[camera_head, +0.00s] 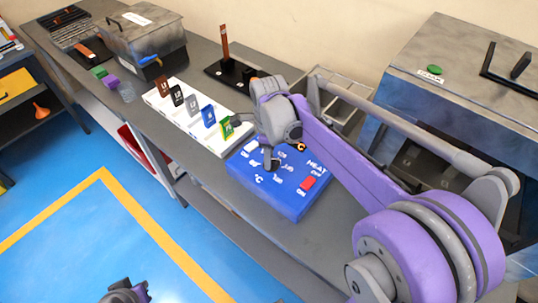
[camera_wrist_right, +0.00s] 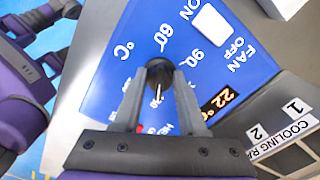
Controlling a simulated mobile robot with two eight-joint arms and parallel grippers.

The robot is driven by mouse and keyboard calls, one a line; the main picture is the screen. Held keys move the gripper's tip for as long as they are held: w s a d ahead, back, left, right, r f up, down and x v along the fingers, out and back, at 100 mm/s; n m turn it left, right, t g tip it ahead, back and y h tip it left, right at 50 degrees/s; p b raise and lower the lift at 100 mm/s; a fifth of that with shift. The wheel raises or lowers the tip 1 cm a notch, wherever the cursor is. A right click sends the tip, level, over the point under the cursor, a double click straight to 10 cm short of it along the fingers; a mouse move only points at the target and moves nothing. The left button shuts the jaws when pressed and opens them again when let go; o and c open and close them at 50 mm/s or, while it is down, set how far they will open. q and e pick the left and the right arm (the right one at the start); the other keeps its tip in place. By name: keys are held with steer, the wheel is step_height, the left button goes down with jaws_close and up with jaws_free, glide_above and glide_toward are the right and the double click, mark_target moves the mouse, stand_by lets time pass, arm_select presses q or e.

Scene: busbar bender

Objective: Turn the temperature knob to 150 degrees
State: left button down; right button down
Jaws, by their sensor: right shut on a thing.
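The blue heater panel (camera_head: 293,200) lies on the bench, with dial numbers, a white button (camera_head: 250,146) and a red button (camera_head: 307,184). My right gripper (camera_head: 270,162) reaches down over it. In the right wrist view the dark round temperature knob (camera_wrist_right: 159,70) sits between the fingertips of my right gripper (camera_wrist_right: 157,88), which is shut on it. A white pointer line shows on the knob's gripper-facing side. The 60 and 90 marks are readable; the fingers hide other marks. The display (camera_wrist_right: 220,102) reads 22. Part of my left gripper (camera_head: 126,292) shows at the bottom edge; its jaws are unclear.
A white rack (camera_head: 205,140) with several coloured tags stands left of the panel. A label about cooling (camera_wrist_right: 290,135) lies beside the panel. A grey toolbox (camera_head: 145,40) is farther left.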

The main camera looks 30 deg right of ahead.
steer(key=shift+c, duration=2.3)
jaws_free()
step_height(320, 180, up, 11)
steer(key=shift+p, duration=0.35)
steer(key=shift+f, duration=0.15)
